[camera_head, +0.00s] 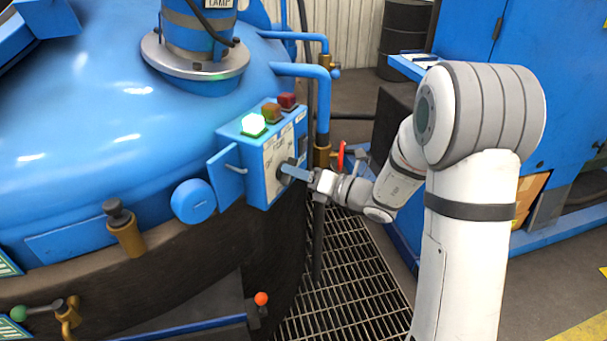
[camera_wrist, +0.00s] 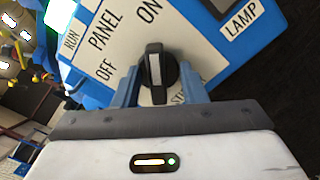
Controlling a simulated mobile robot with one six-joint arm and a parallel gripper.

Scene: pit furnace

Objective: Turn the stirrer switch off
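The stirrer switch (camera_wrist: 155,68) is a black rotary knob with a pale pointer line, on a white panel plate. The pointer line runs up in the wrist view, between the OFF and ON lettering. A label by the knob starts with "ST"; the rest is hidden. My gripper (camera_wrist: 160,80) has its blue fingers on both sides of the knob, with gaps to the knob's narrow grip, so it is open around it. In the head view my gripper (camera_head: 286,171) is at the front face of the blue control box (camera_head: 262,187), and its fingers mostly hide the knob.
A red-handled valve (camera_head: 341,156) and pipes stand close to my wrist. Floor grating (camera_head: 345,270) lies below.

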